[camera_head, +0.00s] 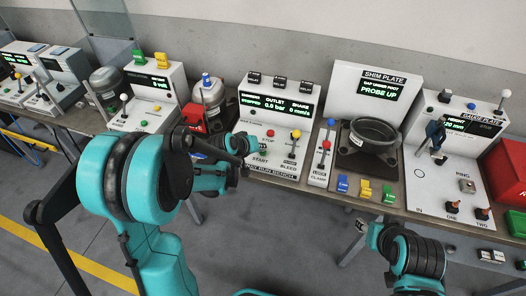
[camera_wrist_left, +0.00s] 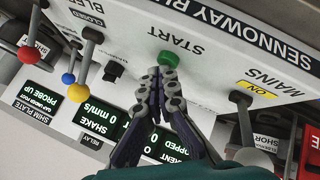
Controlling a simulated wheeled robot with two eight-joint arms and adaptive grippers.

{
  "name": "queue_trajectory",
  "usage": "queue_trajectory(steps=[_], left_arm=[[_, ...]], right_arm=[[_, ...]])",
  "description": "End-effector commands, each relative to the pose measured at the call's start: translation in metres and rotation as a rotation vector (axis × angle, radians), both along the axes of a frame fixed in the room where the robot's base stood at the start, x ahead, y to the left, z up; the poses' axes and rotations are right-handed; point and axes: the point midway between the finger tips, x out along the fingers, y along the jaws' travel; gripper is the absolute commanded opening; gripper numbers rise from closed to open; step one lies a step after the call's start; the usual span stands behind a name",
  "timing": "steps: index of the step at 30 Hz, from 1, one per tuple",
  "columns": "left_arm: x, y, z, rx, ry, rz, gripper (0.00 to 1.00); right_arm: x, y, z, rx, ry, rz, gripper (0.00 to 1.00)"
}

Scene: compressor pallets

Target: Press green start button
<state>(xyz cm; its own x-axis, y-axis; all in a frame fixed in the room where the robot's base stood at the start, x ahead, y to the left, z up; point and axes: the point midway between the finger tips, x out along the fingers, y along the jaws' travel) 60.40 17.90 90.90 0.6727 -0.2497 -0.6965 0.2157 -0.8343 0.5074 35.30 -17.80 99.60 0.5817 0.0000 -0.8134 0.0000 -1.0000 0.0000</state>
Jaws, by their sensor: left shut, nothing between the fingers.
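The green start button (camera_wrist_left: 168,59) sits beside the START label on the white run-bench panel (camera_wrist_left: 215,55) in the left wrist view. My left gripper (camera_wrist_left: 160,74) is shut and empty, its fingertips right at the button's edge; I cannot tell whether they touch it. The panel's display (camera_head: 272,104) reads stopped, 0.0 bar and 0 mm/s.
A red stop button (camera_head: 271,133) and a yellow-knobbed bleed lever (camera_head: 294,135) are on the same panel. A shim-plate station with a dark bowl (camera_head: 374,134) stands to the right.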

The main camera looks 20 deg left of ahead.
Motion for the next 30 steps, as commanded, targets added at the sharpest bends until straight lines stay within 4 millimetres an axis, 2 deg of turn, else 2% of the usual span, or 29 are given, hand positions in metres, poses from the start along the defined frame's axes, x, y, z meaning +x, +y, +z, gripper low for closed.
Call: queue_trajectory(steps=[14, 25, 30], left_arm=[[0.0, 0.0, -0.002, 0.0, 0.001, -0.001, 0.0], [0.0, 0.0, 0.016, 0.0, 0.001, -0.001, 0.0], [0.0, 0.0, 0.017, 0.0, 0.0, 0.0, 0.0]], right_arm=[[0.0, 0.0, -0.002, 0.0, 0.0, 0.0, 0.4], [0.0, 0.0, 0.012, 0.0, 0.0, 0.0, 0.4], [0.0, 0.0, 0.012, 0.0, 0.0, 0.0, 0.4]])
